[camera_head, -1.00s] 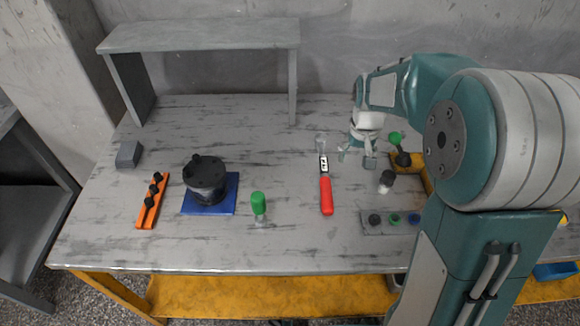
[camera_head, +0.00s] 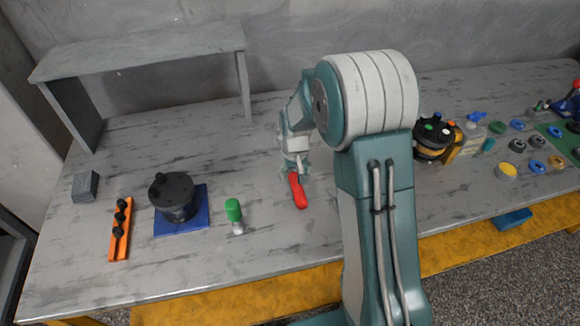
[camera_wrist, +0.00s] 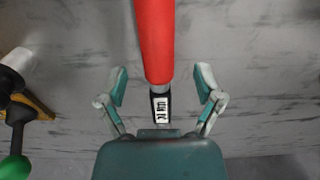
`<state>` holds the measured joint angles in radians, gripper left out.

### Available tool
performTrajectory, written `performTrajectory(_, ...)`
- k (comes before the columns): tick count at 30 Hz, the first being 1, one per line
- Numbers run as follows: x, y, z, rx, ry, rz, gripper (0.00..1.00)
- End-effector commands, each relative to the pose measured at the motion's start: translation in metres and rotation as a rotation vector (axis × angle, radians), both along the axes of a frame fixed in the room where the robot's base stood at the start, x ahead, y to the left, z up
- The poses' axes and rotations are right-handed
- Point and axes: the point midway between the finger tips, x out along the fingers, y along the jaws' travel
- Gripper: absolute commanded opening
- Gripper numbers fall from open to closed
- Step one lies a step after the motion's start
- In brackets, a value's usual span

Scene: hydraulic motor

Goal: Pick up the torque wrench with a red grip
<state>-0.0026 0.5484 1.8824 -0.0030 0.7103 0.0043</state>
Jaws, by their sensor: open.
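The torque wrench with a red grip (camera_head: 298,190) lies on the table in front of my gripper in the head view. In the wrist view its red grip (camera_wrist: 154,40) runs down from the top edge, and its black shaft section with a white display (camera_wrist: 160,106) lies between my fingers. My gripper (camera_wrist: 161,80) is open, with one finger on each side of the wrench and a gap on both sides. In the head view my gripper and arm hide the wrench's upper part. I cannot tell its exact height above the wrench.
A green-handled tool (camera_head: 234,214), a dark motor on a blue plate (camera_head: 182,225) and an orange holder (camera_head: 121,230) stand to the left. A grey shelf (camera_head: 140,52) is behind. Several small parts lie at right. In the wrist view, a black-and-green tool (camera_wrist: 18,118) is at left.

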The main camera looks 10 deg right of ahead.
Motion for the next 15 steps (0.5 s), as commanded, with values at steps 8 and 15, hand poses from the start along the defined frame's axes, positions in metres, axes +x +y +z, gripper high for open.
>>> performTrajectory(8, 0.000, -0.003, -0.029, 0.004, 0.000, -0.001, 0.84)
performTrajectory(15, 0.000, -0.001, -0.028, 0.002, 0.000, -0.001, 0.62)
